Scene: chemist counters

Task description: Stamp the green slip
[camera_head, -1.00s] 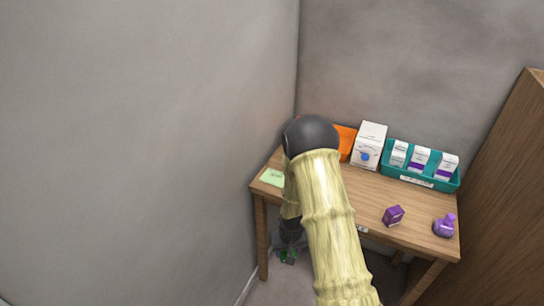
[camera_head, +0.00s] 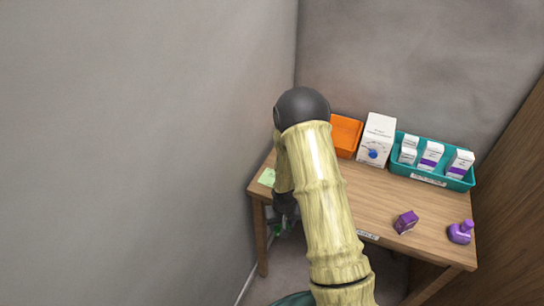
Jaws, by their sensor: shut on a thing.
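The pale green slip (camera_head: 267,177) lies flat near the left end of the wooden table, partly hidden by my arm. My gripper (camera_head: 283,226) hangs low beside the table's front left edge, below the slip, largely behind my arm. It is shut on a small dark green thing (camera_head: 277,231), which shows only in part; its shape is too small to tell. A purple stamp-like thing with a knob handle (camera_head: 461,232) stands at the table's right front corner.
At the back are an orange tray (camera_head: 346,134), a white box with a blue dot (camera_head: 376,138) and a teal bin (camera_head: 432,179) with white cartons. A wall closes the left side.

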